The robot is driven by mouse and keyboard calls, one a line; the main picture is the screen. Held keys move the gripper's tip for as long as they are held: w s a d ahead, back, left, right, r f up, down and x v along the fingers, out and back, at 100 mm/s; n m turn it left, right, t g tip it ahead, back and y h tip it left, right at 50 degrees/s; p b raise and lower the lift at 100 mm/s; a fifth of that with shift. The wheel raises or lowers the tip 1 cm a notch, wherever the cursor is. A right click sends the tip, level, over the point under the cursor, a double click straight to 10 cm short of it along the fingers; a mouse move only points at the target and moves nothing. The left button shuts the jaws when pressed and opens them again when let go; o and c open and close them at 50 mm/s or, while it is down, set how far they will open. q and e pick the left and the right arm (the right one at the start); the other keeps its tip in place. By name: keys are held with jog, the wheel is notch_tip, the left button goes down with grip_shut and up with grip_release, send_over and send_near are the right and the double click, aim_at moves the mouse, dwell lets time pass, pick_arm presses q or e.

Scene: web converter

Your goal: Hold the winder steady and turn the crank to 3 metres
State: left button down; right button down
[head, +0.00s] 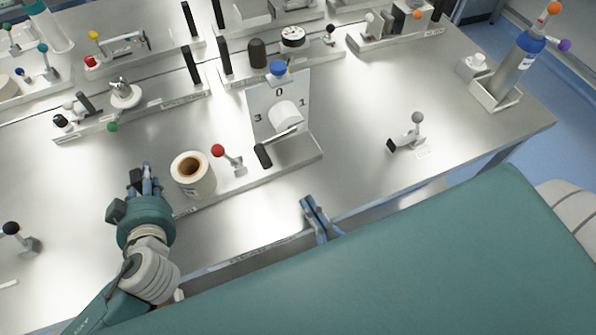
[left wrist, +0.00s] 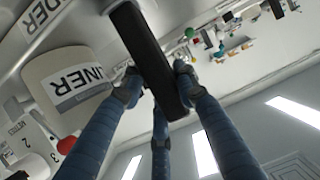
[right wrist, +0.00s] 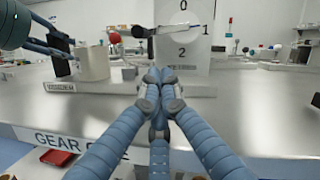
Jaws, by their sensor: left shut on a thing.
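The winder's base (head: 285,167) stands near the table's front edge. It carries a labelled roll (head: 201,183), a red-ball lever (head: 218,151) and an upright plate (head: 262,106) with 0, 1 and 3 visible around a white hub (head: 285,116); the right wrist view also shows a 2. The crank (head: 284,133) points down-left and ends in a black grip (head: 262,156). My left gripper (head: 146,177), left of the roll, is shut on an upright black handle (left wrist: 143,55). My right gripper (head: 308,203) is shut and empty in front of the base, apart from the crank.
A small grey-ball lever (head: 417,118) stands to the right on clear table. A blue-capped bottle in a holder (head: 497,97) is at the far right. Other stations with levers and knobs line the back (head: 205,94). A black-ball lever (head: 12,229) is at the left.

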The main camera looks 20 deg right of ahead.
pick_arm(q)
jog(key=shift+s+f, duration=0.25)
jog(key=shift+f, duration=0.35)
pick_arm(e)
jog(key=a+m, duration=0.1)
jog(key=a+m+h, duration=0.1)
jog(key=shift+a+r, duration=0.3)
jog(key=shift+a, duration=0.05)
jog(key=x, duration=0.9)
jog(key=shift+w+r, duration=0.2)
jog(key=shift+w, duration=0.2)
jog(key=shift+a, duration=0.1)
jog(key=shift+a+r+m, duration=0.2)
jog(key=shift+r+m, duration=0.25)
jog(key=shift+m, duration=0.1)
jog(key=shift+a+r+m, duration=0.2)
jog(key=shift+r+m, duration=0.3)
jog(key=shift+m, duration=0.05)
jog(key=shift+t+h, duration=0.3)
jog(key=shift+h, duration=0.1)
jog(key=v, duration=1)
jog(key=shift+s+d, duration=0.1)
jog(key=shift+s, duration=0.1)
pick_arm(q)
jog(key=shift+w+r, duration=0.1)
jog(key=shift+r, duration=0.2)
pick_arm(e)
jog(key=shift+w+r, duration=0.1)
jog(key=shift+r, duration=0.05)
